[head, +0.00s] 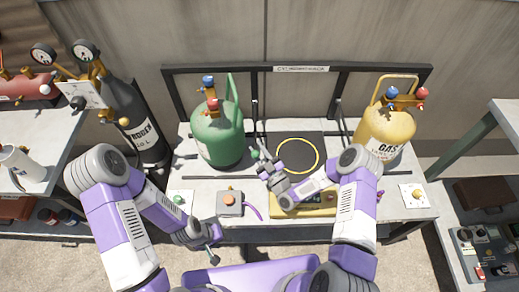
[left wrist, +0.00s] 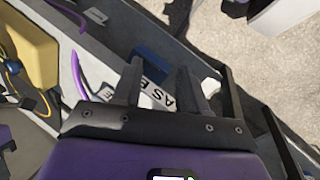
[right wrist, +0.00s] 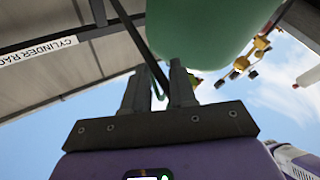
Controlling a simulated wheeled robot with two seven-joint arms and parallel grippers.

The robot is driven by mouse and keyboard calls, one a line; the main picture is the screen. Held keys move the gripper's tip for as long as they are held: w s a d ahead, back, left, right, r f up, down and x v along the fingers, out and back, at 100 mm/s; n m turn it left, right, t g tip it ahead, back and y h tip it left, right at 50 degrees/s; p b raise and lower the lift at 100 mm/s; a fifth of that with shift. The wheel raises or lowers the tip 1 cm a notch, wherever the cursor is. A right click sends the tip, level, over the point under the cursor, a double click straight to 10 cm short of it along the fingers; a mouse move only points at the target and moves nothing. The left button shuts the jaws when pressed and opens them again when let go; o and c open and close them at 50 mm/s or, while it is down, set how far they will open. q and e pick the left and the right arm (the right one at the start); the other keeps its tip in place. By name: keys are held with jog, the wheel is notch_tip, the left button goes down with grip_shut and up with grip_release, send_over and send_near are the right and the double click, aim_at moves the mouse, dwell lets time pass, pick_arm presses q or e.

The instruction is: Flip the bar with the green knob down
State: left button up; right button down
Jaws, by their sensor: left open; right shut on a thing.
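A small green knob (head: 255,154) shows in the head view just right of the green cylinder (head: 217,138), beside my right gripper (head: 264,167). My right gripper's fingers are shut at that spot. The bar stands close to the green cylinder. My left gripper (head: 213,258) is low at the front, apart from the bar. Its fingers are spread and empty in the left wrist view (left wrist: 157,85).
A yellow gas cylinder (head: 385,130) stands at the right of the bench, before the dark rack frame (head: 300,69). A black plate with a yellow ring (head: 297,139) lies mid-bench. A grey box with an orange button (head: 229,201) sits at the front. A dark cylinder (head: 140,120) stands left.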

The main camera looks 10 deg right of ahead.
pick_arm(q)
jog(key=shift+w+a, duration=0.15)
jog(key=shift+w, duration=0.15)
jog(key=c, duration=0.3)
jog(key=w+a+r+n, duration=0.1)
jog(key=w, duration=0.2)
jog(key=w+a+r+t+y, duration=0.1)
jog(key=w, duration=0.2)
jog(key=w+a+r+n+t, duration=0.1)
jog(key=w, duration=0.2)
jog(key=shift+a+r+n+y, duration=0.25)
jog(key=shift+a+n+y, duration=0.05)
jog(key=shift+a, duration=0.1)
grip_shut()
jog(key=w+r+n+t, duration=0.1)
jog(key=w+r+t, duration=0.15)
jog(key=w, duration=0.25)
jog(key=m+g+y, duration=0.2)
jog(key=m+g, duration=0.3)
jog(key=m, duration=0.3)
send_near(256, 152)
notch_tip(256, 152, down, 7)
jog(key=shift+r, duration=0.1)
